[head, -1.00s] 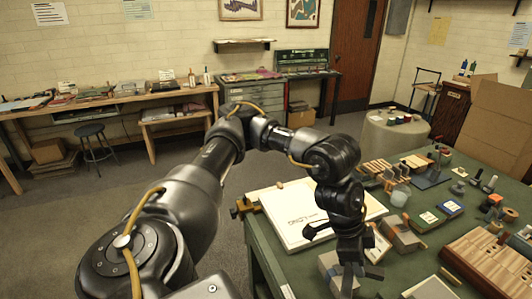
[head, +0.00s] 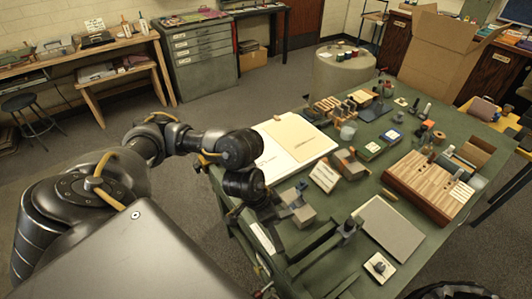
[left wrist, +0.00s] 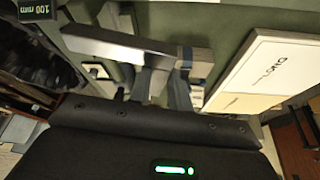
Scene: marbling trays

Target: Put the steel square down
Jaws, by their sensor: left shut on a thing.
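The steel square (left wrist: 118,42) is a grey bar that runs across the upper middle of the left wrist view, with its right end close to a grey block. My left gripper (left wrist: 163,72) is shut on it, with its two dark fingers at the bar's right part. In the head view my left gripper is mostly hidden below my wrist, near the table's left edge, and I cannot make out the square there. I cannot tell whether the square touches the green table (head: 298,233). My right gripper is not clearly seen.
A white pad (head: 281,163) with a tan sheet lies on the left of the table. A grey block (head: 297,205) stands nearer. A dark fixture (head: 318,243) lies along the near left edge. A grey plate (head: 390,228) and a wooden rack (head: 425,192) are to the right.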

